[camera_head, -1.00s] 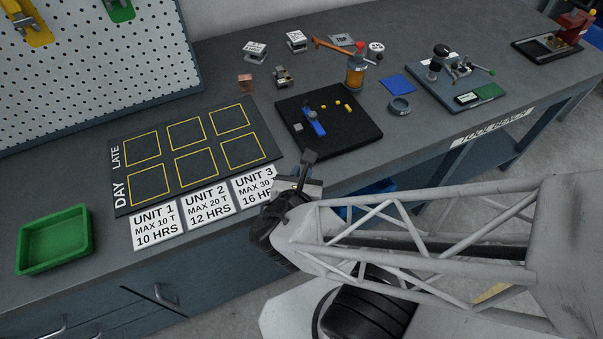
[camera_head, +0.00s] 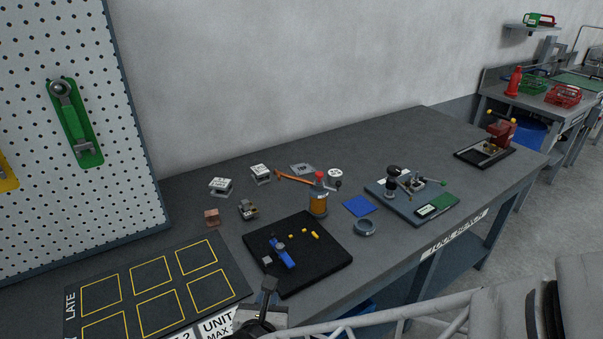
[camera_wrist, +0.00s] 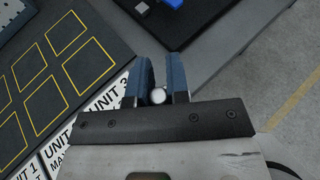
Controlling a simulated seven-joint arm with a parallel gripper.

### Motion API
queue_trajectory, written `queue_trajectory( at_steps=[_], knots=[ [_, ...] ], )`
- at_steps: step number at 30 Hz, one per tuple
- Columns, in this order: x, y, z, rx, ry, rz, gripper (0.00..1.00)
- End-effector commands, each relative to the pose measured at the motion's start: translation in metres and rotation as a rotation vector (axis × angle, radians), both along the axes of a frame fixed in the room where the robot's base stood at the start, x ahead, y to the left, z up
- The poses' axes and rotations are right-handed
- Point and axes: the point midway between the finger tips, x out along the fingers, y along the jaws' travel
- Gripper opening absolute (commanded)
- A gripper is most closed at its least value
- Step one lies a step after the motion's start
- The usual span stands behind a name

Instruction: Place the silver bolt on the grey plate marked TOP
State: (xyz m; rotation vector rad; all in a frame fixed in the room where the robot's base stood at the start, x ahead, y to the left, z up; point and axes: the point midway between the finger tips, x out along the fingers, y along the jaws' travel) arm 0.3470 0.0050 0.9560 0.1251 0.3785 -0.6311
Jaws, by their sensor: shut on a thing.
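My gripper (camera_wrist: 161,80) is shut on a silver bolt in the wrist view. The bolt's round, pale end (camera_wrist: 157,96) shows between the two blue fingers; the rest of it is hidden. In the head view my gripper (camera_head: 269,284) is at the bottom, by the front edge of the black mat. A small grey plate (camera_head: 302,169) with markings too small to read clearly lies near the back of the bench, left of a white round piece. It is well beyond my gripper, and no bolt shows on it.
The black mat (camera_head: 330,262) holds a blue tool and small yellow pieces. A blue square (camera_head: 359,206) and grey ring (camera_head: 365,227) lie right.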

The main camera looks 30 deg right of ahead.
Motion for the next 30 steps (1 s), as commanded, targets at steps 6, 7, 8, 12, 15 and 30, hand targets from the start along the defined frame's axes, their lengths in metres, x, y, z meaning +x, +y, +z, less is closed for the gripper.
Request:
queue_trajectory(
  at_steps=[6,7,8,12,15,30],
  knots=[
    [0.029,0.0,0.018,-0.001,-0.002,-0.048,0.0],
    [0.033,-0.001,0.021,-0.002,-0.001,-0.055,0.0],
    [0.038,-0.001,0.023,-0.002,-0.001,-0.061,0.0],
    [0.058,-0.002,0.034,-0.003,-0.003,-0.093,0.0],
    [0.073,-0.004,0.041,-0.003,-0.003,-0.116,0.0],
    [0.148,-0.02,0.072,-0.005,-0.005,-0.229,0.0]
  ],
)
